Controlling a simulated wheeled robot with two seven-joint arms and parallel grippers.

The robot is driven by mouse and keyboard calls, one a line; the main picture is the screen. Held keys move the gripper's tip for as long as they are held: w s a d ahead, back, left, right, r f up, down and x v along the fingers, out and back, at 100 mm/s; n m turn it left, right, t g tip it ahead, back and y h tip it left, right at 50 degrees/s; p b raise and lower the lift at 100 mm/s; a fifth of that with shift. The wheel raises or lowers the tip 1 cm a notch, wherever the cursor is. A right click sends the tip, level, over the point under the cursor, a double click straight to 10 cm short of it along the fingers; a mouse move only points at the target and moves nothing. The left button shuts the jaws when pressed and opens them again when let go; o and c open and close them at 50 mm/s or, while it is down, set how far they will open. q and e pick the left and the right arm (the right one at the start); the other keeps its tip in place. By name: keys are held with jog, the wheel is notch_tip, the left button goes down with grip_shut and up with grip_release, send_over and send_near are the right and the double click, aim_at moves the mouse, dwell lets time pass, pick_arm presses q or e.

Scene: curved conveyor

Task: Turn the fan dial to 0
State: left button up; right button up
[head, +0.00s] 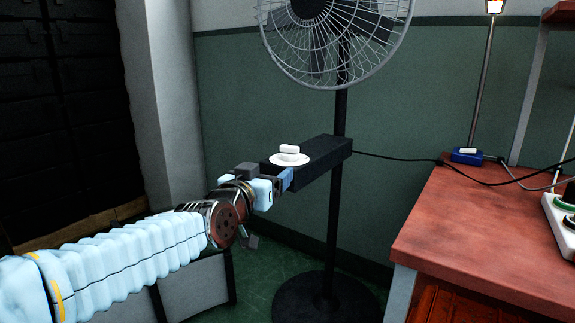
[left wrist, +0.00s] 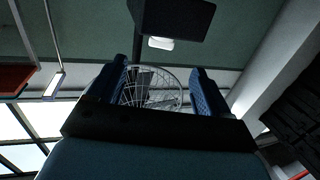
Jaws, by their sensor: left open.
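The fan dial (head: 289,157) is a white round plate with a raised white bar-shaped knob, on top of a black control box (head: 325,160) on the fan's pole. In the left wrist view the dial (left wrist: 161,43) shows as a small white shape at the edge of the dark box (left wrist: 172,15). My left gripper (head: 270,180) is close to the near end of the box, just below and in front of the dial. Its blue fingers (left wrist: 160,85) are apart with nothing between them. The dial's markings cannot be read. My right gripper is not in view.
The caged fan head (head: 335,35) stands above the box on a black pole with a round base (head: 325,298). A red-topped workbench (head: 470,235) is on the right, with a lamp on a blue base (head: 467,156). A black cable runs from the box to the bench.

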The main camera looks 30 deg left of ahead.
aim_at(289, 148)
pick_arm(q)
jog(key=w+a+p, duration=0.1)
jog(key=w, duration=0.3)
jog(key=w+a+r+p, duration=0.1)
jog(key=w, duration=0.3)
jog(key=w+a+p, duration=0.1)
jog(key=w, duration=0.4)
jog(key=shift+r, duration=0.25)
jog(key=shift+d, duration=0.1)
